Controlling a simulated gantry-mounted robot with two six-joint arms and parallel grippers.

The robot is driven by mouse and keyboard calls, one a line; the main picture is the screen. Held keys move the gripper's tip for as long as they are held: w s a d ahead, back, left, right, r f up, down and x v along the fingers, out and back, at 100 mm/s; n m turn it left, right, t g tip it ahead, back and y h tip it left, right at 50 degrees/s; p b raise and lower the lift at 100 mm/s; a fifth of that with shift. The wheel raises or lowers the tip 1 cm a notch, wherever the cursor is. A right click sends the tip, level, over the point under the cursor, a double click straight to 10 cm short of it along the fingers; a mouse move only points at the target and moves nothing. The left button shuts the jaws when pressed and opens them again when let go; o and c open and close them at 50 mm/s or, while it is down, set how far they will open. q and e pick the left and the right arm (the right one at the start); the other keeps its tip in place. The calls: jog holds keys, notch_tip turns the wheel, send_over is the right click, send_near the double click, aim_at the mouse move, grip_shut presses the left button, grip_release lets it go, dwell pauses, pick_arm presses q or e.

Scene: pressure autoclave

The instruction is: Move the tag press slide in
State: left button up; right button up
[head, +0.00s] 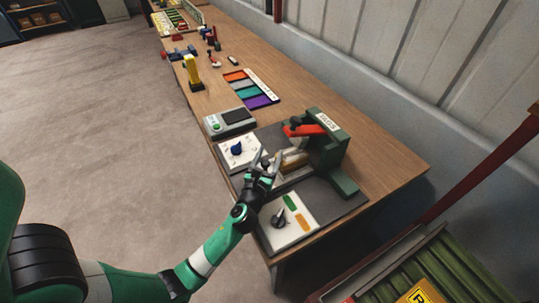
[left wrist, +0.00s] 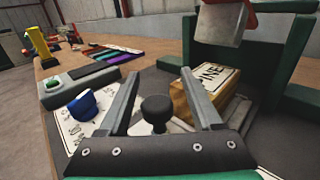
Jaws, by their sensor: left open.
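The green tag press (head: 328,150) stands on a dark base plate near the right end of the bench, with a red lever (head: 303,130) on top. Its slide shows as a brass-coloured block (left wrist: 180,100) with a white lettered tag (left wrist: 212,85) on it, and a black round knob (left wrist: 157,109) at its near end. The block lies in front of and below the grey press head (left wrist: 222,22). My left gripper (head: 266,158) is open at the near side of the slide. In the left wrist view its fingers (left wrist: 158,75) stand either side of the knob, with gaps visible.
A white panel with a blue knob (head: 238,149) is left of the slide. Another panel with a dark knob (head: 280,217) is nearer. A grey-green device (head: 229,122), coloured strips (head: 251,88) and a yellow stand (head: 192,72) lie farther along. The bench behind the press is clear.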

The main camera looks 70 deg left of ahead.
pick_arm(q)
jog(key=p+v, duration=0.1)
jog(key=v, duration=1)
jog(key=shift+s+d, duration=0.2)
jog(key=shift+d, duration=0.1)
jog(key=shift+w, duration=0.1)
